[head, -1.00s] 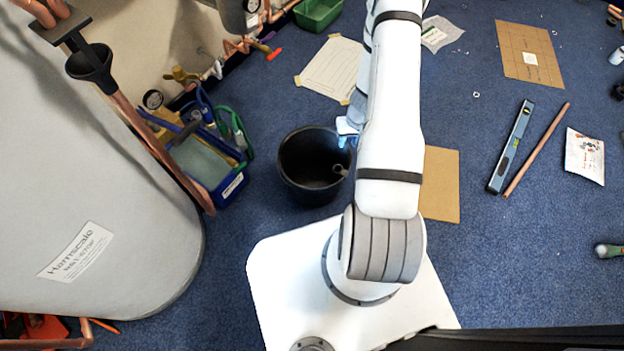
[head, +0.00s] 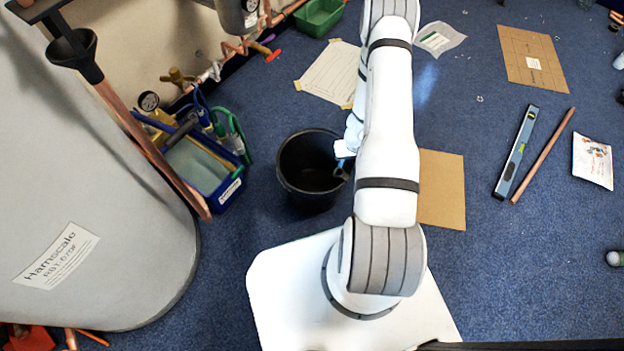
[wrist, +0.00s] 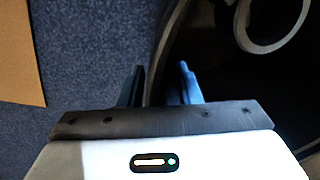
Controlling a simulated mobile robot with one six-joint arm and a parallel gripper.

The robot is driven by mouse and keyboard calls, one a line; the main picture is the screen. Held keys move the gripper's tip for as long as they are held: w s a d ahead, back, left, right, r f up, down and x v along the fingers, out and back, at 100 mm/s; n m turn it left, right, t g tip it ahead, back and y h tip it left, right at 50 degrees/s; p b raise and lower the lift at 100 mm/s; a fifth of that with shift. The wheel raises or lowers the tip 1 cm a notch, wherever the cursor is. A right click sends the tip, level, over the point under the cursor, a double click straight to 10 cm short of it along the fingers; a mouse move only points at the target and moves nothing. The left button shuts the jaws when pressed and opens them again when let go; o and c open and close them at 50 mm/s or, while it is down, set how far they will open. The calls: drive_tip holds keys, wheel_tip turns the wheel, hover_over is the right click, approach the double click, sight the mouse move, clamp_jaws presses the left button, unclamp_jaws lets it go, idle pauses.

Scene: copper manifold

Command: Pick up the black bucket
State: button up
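The black bucket (head: 300,180) stands upright on the blue carpet, left of my arm in the head view. In the wrist view its dark wall and rim (wrist: 165,55) run down the middle, with its interior on the right. My gripper (head: 343,160) is at the bucket's right rim, partly hidden by my arm. In the wrist view the two blue fingers of my gripper (wrist: 160,76) are apart, one on the outer side of the rim and one on the inner side. I cannot tell whether either touches it. A grey ring (wrist: 243,30) shows inside the bucket.
A blue tool tote (head: 228,190) and a large grey cylinder (head: 110,215) stand left of the bucket. A cardboard sheet (head: 442,190) lies right of my arm. A spirit level (head: 516,150) and copper pipe (head: 543,155) lie farther right.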

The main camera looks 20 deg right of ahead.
drive_tip(key=shift+c, duration=0.5)
clamp_jaws()
idle(0.8)
